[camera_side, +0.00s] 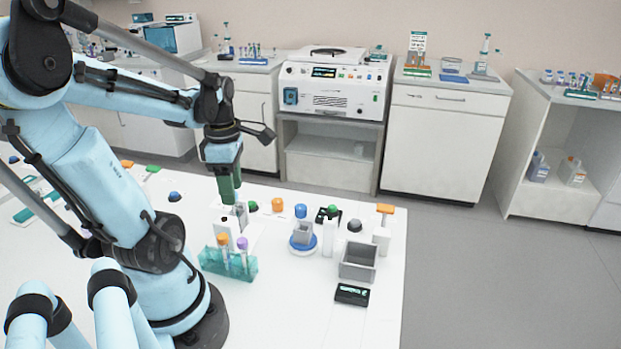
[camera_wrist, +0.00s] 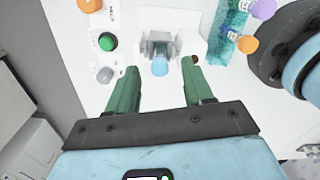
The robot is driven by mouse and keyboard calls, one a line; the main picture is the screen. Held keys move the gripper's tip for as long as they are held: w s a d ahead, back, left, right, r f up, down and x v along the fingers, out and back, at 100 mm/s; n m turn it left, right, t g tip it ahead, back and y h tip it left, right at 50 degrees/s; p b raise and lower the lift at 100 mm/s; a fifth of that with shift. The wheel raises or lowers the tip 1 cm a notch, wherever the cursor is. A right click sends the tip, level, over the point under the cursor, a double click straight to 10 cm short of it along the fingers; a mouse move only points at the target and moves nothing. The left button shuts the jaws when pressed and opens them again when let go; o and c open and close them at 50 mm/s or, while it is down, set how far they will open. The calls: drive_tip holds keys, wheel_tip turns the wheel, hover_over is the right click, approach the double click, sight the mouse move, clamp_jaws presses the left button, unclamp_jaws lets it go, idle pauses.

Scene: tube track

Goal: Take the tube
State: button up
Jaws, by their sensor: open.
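A tube with a pale blue, see-through end (camera_wrist: 159,67) stands in a grey holder (camera_wrist: 157,44) in the wrist view. My gripper (camera_wrist: 160,68) is open, with one green finger on each side of the blue end and a gap on both sides. In the side view my gripper (camera_side: 229,198) points down just above a small grey holder (camera_side: 241,211); the tube cannot be made out there. A teal rack (camera_side: 213,262) in front holds a tube with an orange cap (camera_side: 223,240) and one with a purple cap (camera_side: 243,243).
A white block (camera_side: 228,228) stands close to my gripper. The table's front right is clear.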

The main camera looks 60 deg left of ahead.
sight(236, 210)
drive_tip(key=shift+f, duration=1.2)
drive_tip(key=shift+c, duration=0.3)
drive_tip(key=c, duration=0.8)
